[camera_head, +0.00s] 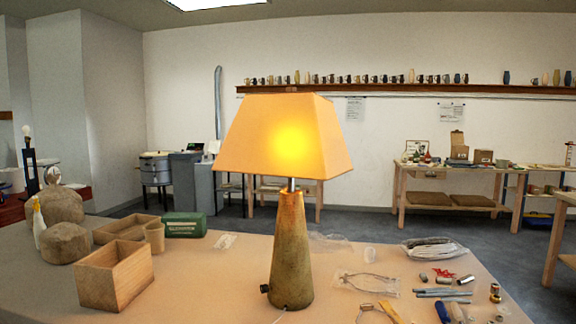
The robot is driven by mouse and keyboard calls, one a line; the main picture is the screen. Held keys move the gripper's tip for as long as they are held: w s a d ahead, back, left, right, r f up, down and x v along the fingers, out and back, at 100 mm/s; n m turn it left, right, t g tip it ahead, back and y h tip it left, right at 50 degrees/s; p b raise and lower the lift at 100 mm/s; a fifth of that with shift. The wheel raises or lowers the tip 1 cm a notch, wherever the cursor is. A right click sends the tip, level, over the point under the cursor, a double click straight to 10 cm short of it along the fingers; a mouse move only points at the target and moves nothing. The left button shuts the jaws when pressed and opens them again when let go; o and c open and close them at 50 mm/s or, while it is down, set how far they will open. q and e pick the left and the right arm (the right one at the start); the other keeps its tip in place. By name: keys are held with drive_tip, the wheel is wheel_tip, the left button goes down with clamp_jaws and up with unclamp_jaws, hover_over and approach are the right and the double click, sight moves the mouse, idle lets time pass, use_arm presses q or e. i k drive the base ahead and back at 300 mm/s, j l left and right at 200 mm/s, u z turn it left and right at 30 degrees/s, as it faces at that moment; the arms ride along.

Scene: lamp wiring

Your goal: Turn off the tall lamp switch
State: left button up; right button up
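A tall lamp (291,250) stands upright on the table, with a tapered stone-like base and a metal neck. Its square-sided shade (255,135) glows bright yellow-orange, so the lamp is lit. A small black knob, which looks like the switch (265,288), sticks out low on the left side of the base. Neither of my grippers shows in the head view.
On the table (205,285), a wooden box (115,276), a green box (184,225) and clay lumps (66,243) stand left of the lamp. Tools, plastic bags and small metal parts (443,292) lie to the right. The tabletop just left of the lamp base is clear.

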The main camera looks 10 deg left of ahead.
sight(264, 289)
drive_tip(key=i+j, duration=0.2)
drive_tip(key=j, duration=0.2)
drive_tip(key=i+j, duration=0.2)
drive_tip(key=j, duration=0.2)
drive_tip(key=i+j, duration=0.25)
drive_tip(key=j, duration=0.2)
